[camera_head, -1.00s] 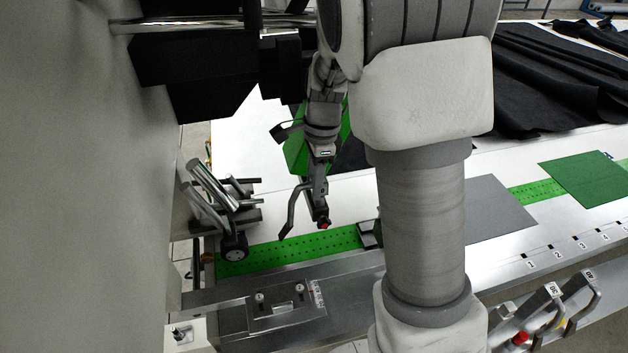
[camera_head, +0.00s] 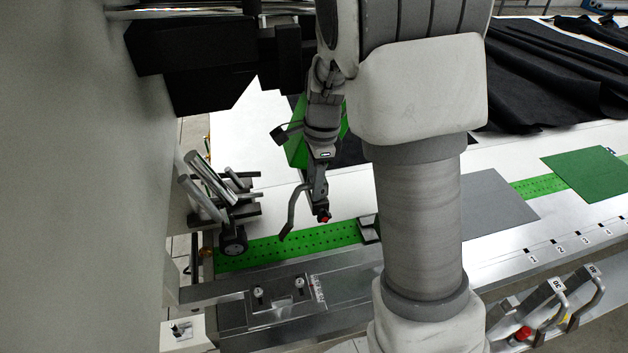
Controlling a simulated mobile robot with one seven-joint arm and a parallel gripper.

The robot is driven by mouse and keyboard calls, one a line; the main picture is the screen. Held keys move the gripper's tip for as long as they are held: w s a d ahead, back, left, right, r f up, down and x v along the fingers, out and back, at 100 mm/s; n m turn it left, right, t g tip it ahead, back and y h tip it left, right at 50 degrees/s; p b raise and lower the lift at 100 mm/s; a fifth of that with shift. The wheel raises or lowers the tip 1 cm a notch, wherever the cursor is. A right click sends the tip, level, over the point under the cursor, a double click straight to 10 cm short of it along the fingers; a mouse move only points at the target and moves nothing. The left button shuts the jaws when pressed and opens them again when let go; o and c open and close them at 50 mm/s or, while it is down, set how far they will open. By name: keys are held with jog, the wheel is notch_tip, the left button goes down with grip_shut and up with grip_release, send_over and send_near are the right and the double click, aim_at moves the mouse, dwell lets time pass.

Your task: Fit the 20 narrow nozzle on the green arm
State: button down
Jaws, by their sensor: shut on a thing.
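My gripper (camera_head: 319,172) hangs in the middle of the view, shut on a slim grey nozzle (camera_head: 294,210) with a bent, hook-like handle and a red tip. Its number cannot be read. The nozzle is held in the air, in the picture just above a bright green perforated strip (camera_head: 290,246) along the machine bed. A larger green part (camera_head: 297,152) shows behind my gripper, partly hidden by it. I cannot tell for sure which of these green parts is the green arm. The nozzle appears apart from both.
Black machine blocks (camera_head: 195,65) hang at upper left beside a grey wall. A metal roller assembly (camera_head: 212,190) stands left of the nozzle. Hooked nozzles (camera_head: 560,300) with labels sit at lower right. Black fabric (camera_head: 545,85) covers the table's far right. My arm hides the middle.

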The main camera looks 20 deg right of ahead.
jog(key=shift+f+b, duration=0.4)
jog(key=shift+f, duration=0.25)
jog(key=shift+c, duration=1.8)
grip_release()
notch_tip(320, 180, up, 17)
jog(key=d, duration=0.2)
jog(key=s+a+n+t+h, duration=0.1)
jog(key=s+n+t, duration=0.4)
jog(key=s+n, duration=1.3)
jog(key=shift+s+a+r+t, duration=0.15)
jog(key=shift+s+a+t, duration=0.25)
jog(key=shift+s, duration=0.85)
